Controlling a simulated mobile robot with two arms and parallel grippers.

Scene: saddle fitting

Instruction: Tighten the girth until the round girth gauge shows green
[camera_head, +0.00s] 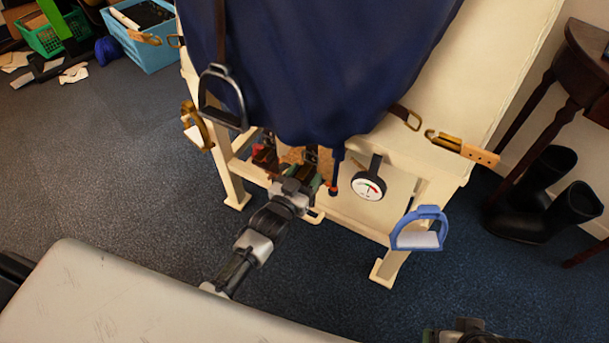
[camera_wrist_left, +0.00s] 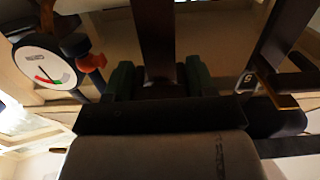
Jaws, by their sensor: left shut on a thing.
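My left gripper (camera_head: 302,181) is under the front edge of the navy cloth (camera_head: 330,70). In the left wrist view its two green-edged fingers (camera_wrist_left: 160,78) are shut on a dark brown strap (camera_wrist_left: 155,35), which looks like a girth strap. The round girth gauge (camera_head: 368,186) hangs to the right of this gripper, white-faced with a dark rim. The gauge also shows in the left wrist view (camera_wrist_left: 42,62), with red and green marks; the exact needle reading is too small to tell. My right gripper (camera_head: 465,332) shows only partly at the bottom edge.
A cream stand (camera_head: 505,75) bears the cloth. A dark stirrup (camera_head: 239,99), a brass stirrup (camera_head: 204,127) and a blue stirrup (camera_head: 420,214) hang around it. Black boots (camera_head: 568,213) and a dark wooden table (camera_head: 592,42) stand at right.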

